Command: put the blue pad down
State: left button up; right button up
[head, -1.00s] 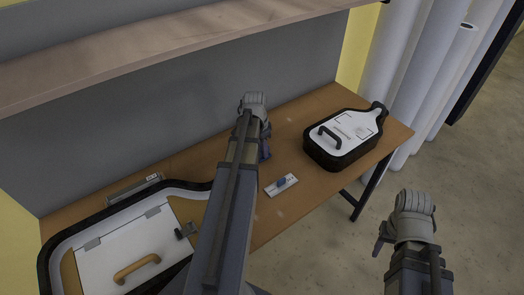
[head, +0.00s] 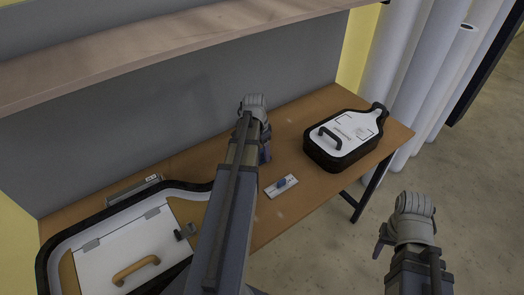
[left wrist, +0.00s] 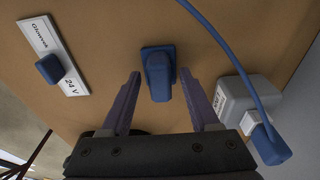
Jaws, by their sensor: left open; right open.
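The blue pad (left wrist: 158,75) is a dark blue block with a wider flat base. In the left wrist view it is at the brown table surface, between the two fingers of my left gripper (left wrist: 160,88), with a small gap on each side. My left gripper is open. In the head view my forearm and hand hide most of that spot, and only a bit of blue shows by the left gripper (head: 265,150). My right gripper (head: 384,240) is open and empty, out over the floor at the right, away from the table.
A white label plate with a blue knob (left wrist: 29,36) lies nearby, also in the head view (head: 272,191). A grey adapter (left wrist: 231,96) with a blue plug and cable is close right. A bottle-shaped lightbox (head: 322,154) and a larger white-lidded box (head: 115,250) stand on the table (head: 300,200). A shelf (head: 190,45) overhangs.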

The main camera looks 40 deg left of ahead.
pick_arm(q)
jog(key=r+p, duration=0.2)
jog(key=s+r+p, duration=0.1)
jog(key=r+p, duration=0.4)
jog(key=r, duration=0.1)
jog(key=shift+s+a+p, duration=0.25)
jog(key=shift+a+p, duration=0.05)
jog(key=shift+a, duration=0.1)
jog(key=shift+f, duration=0.1)
jog(key=d+g, duration=0.1)
jog(key=d, duration=2.2)
jog(key=s+d, duration=0.4)
jog(key=d, duration=0.4)
jog(key=s+d+y, duration=0.1)
jog(key=s+d, duration=0.3)
jog(key=d, duration=0.4)
jog(key=shift+s+d+m+g+y, duration=0.15)
jog(key=shift+m+g+y, duration=0.15)
jog(key=shift+o, duration=0.3)
